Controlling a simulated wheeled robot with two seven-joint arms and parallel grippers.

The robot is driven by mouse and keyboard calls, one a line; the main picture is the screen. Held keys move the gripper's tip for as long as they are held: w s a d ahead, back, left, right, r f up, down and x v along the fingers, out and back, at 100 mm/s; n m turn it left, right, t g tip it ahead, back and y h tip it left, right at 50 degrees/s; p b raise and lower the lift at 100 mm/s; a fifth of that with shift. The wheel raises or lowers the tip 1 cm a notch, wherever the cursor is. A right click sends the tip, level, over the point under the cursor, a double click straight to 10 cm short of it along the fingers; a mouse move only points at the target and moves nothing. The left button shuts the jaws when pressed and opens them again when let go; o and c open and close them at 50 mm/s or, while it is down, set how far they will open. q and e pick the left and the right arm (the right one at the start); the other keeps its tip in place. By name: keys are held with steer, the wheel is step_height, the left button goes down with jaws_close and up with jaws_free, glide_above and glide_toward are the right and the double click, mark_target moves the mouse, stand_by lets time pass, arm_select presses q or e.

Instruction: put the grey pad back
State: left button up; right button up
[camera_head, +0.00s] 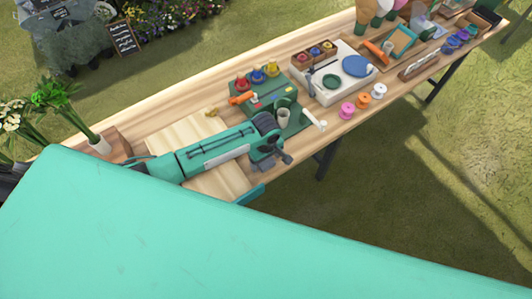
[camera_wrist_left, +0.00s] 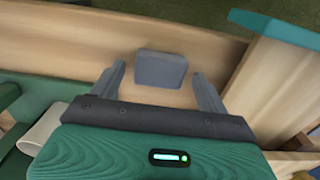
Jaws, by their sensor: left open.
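The grey pad (camera_wrist_left: 160,70) is a small rounded block on the pale wooden tabletop in the left wrist view. It sits between and slightly beyond the fingertips of my left gripper (camera_wrist_left: 160,80), with a visible gap on each side. My left gripper also shows in the head view (camera_head: 284,157), low over the front part of the table beside a green mat. It is open and holds nothing. I cannot pick out the pad in the head view, where the gripper may hide it. My right gripper is not in view.
The green mat (camera_head: 297,124) holds a pale cup (camera_head: 283,117) close to my left gripper. A white tray (camera_head: 335,88) and several coloured spools lie to the right. A wooden piece with a teal end (camera_wrist_left: 275,27) stands beside the gripper.

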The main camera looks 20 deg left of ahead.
mark_target(266, 162)
arm_select(q)
step_height(266, 162, up, 12)
steer(key=b, duration=0.1)
steer(key=shift+b, duration=0.4)
steer(key=shift+f, duration=0.1)
